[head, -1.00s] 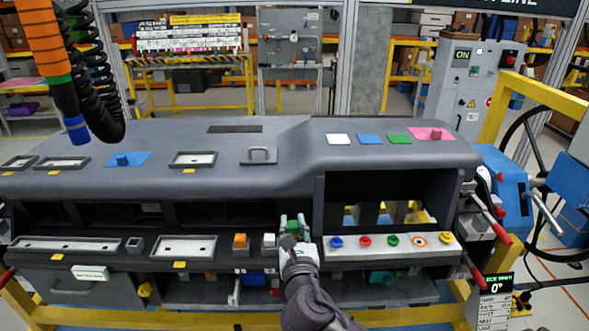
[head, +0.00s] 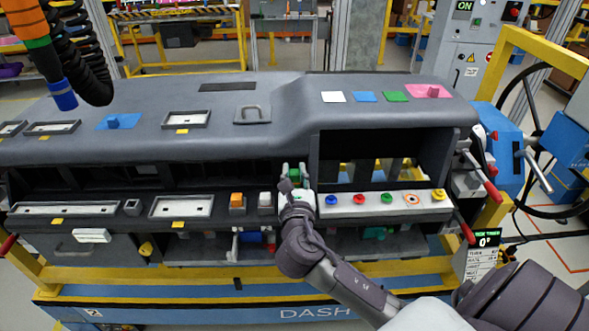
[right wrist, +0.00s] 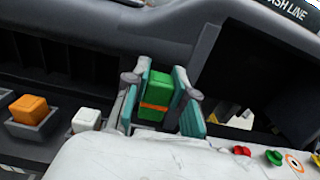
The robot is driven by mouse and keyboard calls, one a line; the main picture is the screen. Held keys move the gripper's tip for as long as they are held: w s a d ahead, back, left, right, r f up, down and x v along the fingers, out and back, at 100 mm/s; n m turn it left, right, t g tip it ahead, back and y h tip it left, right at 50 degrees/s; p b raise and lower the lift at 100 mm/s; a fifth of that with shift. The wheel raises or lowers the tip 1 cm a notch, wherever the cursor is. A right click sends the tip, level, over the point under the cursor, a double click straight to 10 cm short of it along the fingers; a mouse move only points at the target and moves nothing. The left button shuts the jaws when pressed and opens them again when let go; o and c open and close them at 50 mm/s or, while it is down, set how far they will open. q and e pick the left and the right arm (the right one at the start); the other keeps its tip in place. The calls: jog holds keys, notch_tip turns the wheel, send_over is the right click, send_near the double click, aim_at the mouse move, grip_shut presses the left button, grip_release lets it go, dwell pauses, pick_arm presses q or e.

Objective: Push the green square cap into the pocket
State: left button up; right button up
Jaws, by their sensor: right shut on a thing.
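My right gripper (head: 293,172) is shut on the green square cap (head: 294,174), in front of the dashboard's middle, just left of the button panel. In the right wrist view the cap (right wrist: 155,98) is a green block with an orange band, between the two teal-padded fingers (right wrist: 160,97). A white square cap (head: 265,199) and an orange square cap (head: 237,200) sit in square holders to the left of the gripper. A pocket for the green cap cannot be made out; my gripper and wrist cover the ledge there. My left gripper is not in view.
The button panel (head: 345,208) with several coloured knobs is close to the right of my wrist. The dashboard's upper shell (head: 200,150) overhangs behind the gripper. An empty-looking square holder (head: 132,207) is further left. A dark opening (head: 350,150) lies above the panel.

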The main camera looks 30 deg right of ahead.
notch_tip(320, 180, down, 3)
jog(key=shift+r+b, duration=0.1)
jog(key=shift+b, duration=0.5)
jog(key=shift+f+b, duration=0.3)
jog(key=shift+f, duration=0.2)
jog(key=shift+p, duration=0.6)
dwell(0.5)
jog(key=shift+p, duration=0.55)
jog(key=shift+f+b, duration=0.7)
jog(key=shift+f, duration=0.8)
dwell(0.3)
jog(key=o, duration=0.9)
